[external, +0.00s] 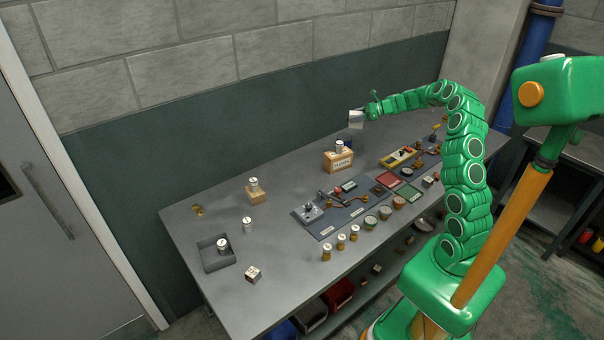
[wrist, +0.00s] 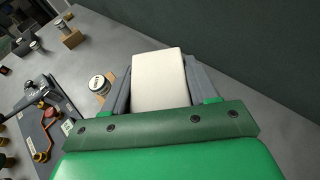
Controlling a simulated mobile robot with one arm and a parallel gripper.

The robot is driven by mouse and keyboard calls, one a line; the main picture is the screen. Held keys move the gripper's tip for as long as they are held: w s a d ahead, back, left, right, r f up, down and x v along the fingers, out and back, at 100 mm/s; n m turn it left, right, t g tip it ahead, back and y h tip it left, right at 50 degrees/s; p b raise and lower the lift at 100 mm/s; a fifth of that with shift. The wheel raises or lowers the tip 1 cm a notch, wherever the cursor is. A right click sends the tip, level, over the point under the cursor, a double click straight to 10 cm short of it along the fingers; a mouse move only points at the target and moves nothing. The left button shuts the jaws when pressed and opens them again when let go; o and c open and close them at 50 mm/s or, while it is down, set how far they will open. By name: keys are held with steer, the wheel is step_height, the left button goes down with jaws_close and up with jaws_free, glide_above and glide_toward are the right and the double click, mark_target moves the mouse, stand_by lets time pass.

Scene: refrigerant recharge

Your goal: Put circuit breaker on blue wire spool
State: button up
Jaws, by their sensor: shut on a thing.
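My gripper (external: 370,109) is raised above the far side of the workbench, near the back wall. It is shut on a pale, box-shaped thing, which I take to be the circuit breaker (external: 356,118). In the wrist view the pale block (wrist: 160,80) sits between the two grey fingers (wrist: 160,70) and hides what lies under it. A small dark blue thing (external: 349,140) shows below the held block, behind a wooden box; it may be the blue wire spool, but it is mostly hidden. No blue spool shows in the wrist view.
A wooden box (external: 338,162) with a white-topped can (external: 339,146) on it stands close below my gripper. A dark panel (external: 330,232) with fittings, several small cans and a grey tray (external: 214,262) occupy the workbench. The bench's back left is mostly clear.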

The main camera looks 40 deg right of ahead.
steer(key=shift+w+d+f, duration=0.3)
steer(key=shift+w+f, duration=0.9)
steer(key=shift+w, duration=0.05)
steer(key=shift+w+d+f, duration=0.3)
steer(key=shift+w+f, duration=0.9)
steer(key=shift+w, duration=0.1)
steer(key=shift+w+d+f, duration=0.3)
steer(key=shift+w+f, duration=0.9)
steer(key=shift+w, duration=0.05)
steer(key=shift+f, duration=1.55)
steer(key=o, duration=1.2)
steer(key=shift+f, duration=0.1)
